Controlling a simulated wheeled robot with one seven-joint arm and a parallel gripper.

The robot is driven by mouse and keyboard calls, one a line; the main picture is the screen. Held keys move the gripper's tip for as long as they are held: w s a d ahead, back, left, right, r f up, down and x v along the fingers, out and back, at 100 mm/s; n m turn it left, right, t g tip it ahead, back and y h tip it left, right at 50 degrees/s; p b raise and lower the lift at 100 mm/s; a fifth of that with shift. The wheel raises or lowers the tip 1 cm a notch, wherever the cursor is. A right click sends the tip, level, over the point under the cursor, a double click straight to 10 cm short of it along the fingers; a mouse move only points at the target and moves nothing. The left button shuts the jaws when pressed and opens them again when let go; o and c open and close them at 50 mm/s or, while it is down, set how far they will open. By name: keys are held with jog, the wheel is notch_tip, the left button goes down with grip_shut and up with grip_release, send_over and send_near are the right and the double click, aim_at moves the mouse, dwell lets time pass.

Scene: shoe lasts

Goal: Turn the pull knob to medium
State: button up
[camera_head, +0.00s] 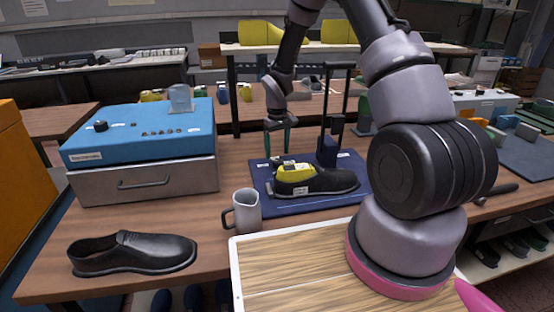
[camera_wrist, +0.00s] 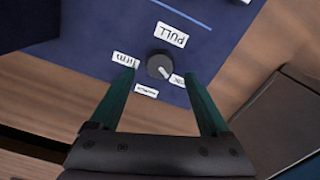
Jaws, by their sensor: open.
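The pull knob (camera_wrist: 159,66) is a small dark round knob on a blue board (camera_head: 310,207), below a "PULL" label (camera_wrist: 172,34) in the wrist view. A "firm" label (camera_wrist: 125,60) is to its left, a small label that seems to read "medium" (camera_wrist: 147,91) is below it, and a partly covered label (camera_wrist: 177,80) is at its lower right. The knob's white mark points toward the lower-right label. My gripper (camera_wrist: 161,76) is open, with its green fingertips apart on either side of the knob. In the head view my gripper (camera_head: 277,153) hangs over the board's back left; I cannot make out the knob there.
A black shoe with a yellow last (camera_head: 292,176) lies on the board beside an upright post (camera_head: 328,145). A grey mug (camera_head: 246,211) stands in front. A blue-topped box (camera_head: 140,140) is at left, with a loose black shoe (camera_head: 135,253) before it.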

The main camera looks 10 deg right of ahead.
aim_at(278, 161)
jog(key=shift+f, duration=1.95)
grip_shut()
jog(key=m, duration=0.5)
jog(key=shift+m, duration=0.4)
jog(key=m, duration=0.5)
jog(key=shift+m, duration=0.4)
